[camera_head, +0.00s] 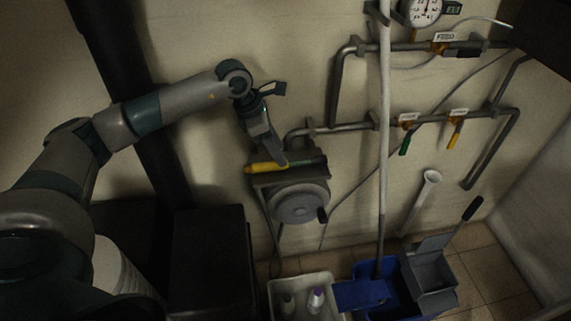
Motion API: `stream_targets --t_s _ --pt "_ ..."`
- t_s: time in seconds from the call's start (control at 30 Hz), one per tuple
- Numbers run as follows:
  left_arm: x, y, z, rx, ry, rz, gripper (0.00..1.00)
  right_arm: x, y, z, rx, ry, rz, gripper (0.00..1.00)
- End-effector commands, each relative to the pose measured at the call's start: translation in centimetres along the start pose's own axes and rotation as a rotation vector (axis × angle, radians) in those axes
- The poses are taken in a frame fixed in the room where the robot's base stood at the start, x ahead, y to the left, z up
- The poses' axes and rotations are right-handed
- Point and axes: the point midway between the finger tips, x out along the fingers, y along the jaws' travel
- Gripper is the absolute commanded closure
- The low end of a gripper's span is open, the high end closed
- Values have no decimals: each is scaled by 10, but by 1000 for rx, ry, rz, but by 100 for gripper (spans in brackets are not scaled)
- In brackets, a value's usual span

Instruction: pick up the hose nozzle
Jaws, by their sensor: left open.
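The hose nozzle (265,167), yellow at its left end and darker green toward the right, lies level on top of the wall-mounted grey hose reel (300,202). My left gripper (275,157) comes down from above, with its jaws open. A fingertip overlaps the middle of the nozzle in the picture. I cannot tell whether it touches the nozzle or is only in front of it. The far finger is hard to make out in the dim light. My right gripper is not in view.
Pipes with yellow and green valve handles (404,145) run along the wall to the right. A pale pole (383,150) stands upright in front of them, by a blue mop bucket (362,292). A white bin (290,283) with bottles and a dark box (212,262) are below.

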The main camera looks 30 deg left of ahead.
Motion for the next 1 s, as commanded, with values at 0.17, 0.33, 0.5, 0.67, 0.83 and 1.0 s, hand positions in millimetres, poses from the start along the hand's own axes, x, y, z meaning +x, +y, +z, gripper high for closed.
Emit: stream_targets --t_s 0.17,0.33,0.5,0.67,0.83,1.0 --pt "12 2 -1 -2 3 -4 54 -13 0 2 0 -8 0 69" --pt "33 5 -2 -1 1 -5 54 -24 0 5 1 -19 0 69" --pt "48 6 -3 0 0 -2 54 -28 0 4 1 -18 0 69" --pt "51 6 -3 0 0 -1 54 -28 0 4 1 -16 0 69" --pt "51 6 -3 0 0 -1 54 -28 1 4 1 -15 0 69" --pt "50 6 -3 0 0 -1 54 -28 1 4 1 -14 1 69"
